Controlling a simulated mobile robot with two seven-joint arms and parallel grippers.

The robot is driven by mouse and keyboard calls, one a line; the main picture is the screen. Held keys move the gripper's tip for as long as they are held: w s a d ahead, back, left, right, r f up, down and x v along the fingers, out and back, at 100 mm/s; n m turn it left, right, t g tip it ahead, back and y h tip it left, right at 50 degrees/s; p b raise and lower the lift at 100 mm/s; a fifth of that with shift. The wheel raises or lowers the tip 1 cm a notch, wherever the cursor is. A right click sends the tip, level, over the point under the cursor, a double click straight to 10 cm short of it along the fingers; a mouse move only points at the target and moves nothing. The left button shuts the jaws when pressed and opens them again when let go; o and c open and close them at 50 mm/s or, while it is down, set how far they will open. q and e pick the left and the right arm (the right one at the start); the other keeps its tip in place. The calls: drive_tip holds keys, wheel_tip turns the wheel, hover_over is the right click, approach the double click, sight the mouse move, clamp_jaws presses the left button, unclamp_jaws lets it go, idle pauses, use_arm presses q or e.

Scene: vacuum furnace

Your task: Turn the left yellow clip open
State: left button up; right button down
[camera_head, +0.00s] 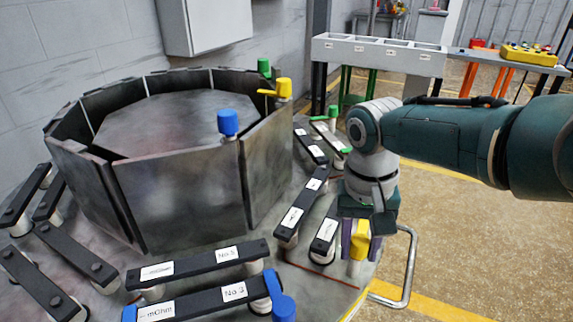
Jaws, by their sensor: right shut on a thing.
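My right gripper (360,246) points down at the right edge of the round furnace plate. Its two fingers are shut on a yellow clip (360,240), one finger on each side of it. The clip's top is hidden by the gripper body. The clip stands beside the outer ends of black bars with white labels. Another yellow clip (284,88) sits on the far right top edge of the dark metal shield wall (180,190), with its lever pointing left. My left gripper is out of view.
A blue clip (228,122) and a green clip (264,67) sit on the wall's rim. Another blue clip (283,306) is at the front and another green one (333,112) behind my wrist. A metal handle (408,265) sticks out right of my gripper. The floor further right is clear.

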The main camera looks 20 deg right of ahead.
drive_tip(key=shift+m, duration=0.6)
drive_tip(key=c, duration=0.5)
unclamp_jaws()
drive_tip(key=shift+w, duration=0.1)
drive_tip(key=r+p, duration=0.3)
drive_tip(key=r, duration=0.1)
drive_tip(key=r+p, duration=0.3)
drive_tip(key=r, duration=0.2)
drive_tip(key=shift+w+a, duration=0.15)
drive_tip(key=shift+a, duration=0.05)
drive_tip(key=shift+r, duration=0.45)
